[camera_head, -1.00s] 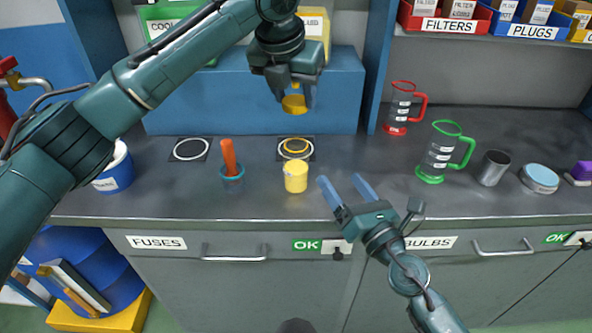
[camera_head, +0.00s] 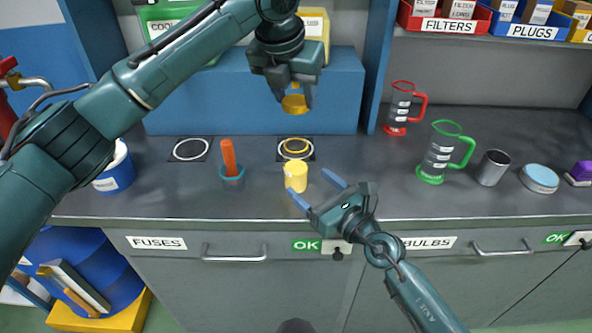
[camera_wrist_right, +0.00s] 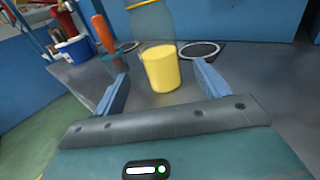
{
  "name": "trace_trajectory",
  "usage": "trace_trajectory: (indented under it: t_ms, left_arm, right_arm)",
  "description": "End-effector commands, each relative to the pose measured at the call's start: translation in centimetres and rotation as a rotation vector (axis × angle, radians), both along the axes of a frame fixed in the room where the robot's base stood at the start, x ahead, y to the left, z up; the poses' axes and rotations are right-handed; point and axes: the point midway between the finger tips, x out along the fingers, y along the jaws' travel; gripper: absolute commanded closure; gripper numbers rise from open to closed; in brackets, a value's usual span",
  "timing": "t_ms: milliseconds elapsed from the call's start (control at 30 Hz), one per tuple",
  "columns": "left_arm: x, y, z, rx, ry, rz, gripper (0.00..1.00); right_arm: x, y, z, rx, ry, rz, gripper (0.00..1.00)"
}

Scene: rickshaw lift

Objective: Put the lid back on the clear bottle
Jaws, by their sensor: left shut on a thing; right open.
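The clear bottle (camera_head: 296,177) stands upright on the counter with yellow contents in its lower part. A yellow ring at its top shows against the dark pad behind it. It also shows in the right wrist view (camera_wrist_right: 160,68), with its clear upper part above the yellow. My left gripper (camera_head: 294,92) is shut on a yellow lid (camera_head: 294,105), held above and behind the bottle, apart from it. My right gripper (camera_head: 315,188) is open, low at the counter's front; its fingers point at the bottle and appear on either side of it in the wrist view.
An orange-handled tool in a blue cup (camera_head: 232,178) stands left of the bottle. Right are a green jug (camera_head: 438,155), a red jug (camera_head: 398,108), a metal cup (camera_head: 493,167) and a blue-topped tin (camera_head: 540,178). A blue box (camera_head: 190,105) stands behind. A white-ringed pad (camera_head: 191,149) is bare.

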Motion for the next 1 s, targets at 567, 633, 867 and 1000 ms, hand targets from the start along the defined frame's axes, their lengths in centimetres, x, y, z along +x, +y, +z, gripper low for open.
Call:
trace_trajectory:
  t_ms: [567, 633, 867, 1000]
  left_arm:
    - [0.0, 0.0, 0.0, 0.0, 0.0, 0.0, 0.78]
    - [0.0, 0.0, 0.0, 0.0, 0.0, 0.0, 0.78]
    - [0.0, 0.0, 0.0, 0.0, 0.0, 0.0, 0.78]
    - [0.0, 0.0, 0.0, 0.0, 0.0, 0.0, 0.78]
  right_arm:
    - [6.3, 4.8, 0.0, -0.001, -0.001, 0.001, 0.26]
    - [6.4, 4.9, 0.0, -0.001, -0.001, 0.0, 0.26]
    - [6.4, 4.9, 0.0, 0.0, 0.0, 0.0, 0.26]
    - [6.4, 4.9, 0.0, 0.0, 0.0, 0.0, 0.36]
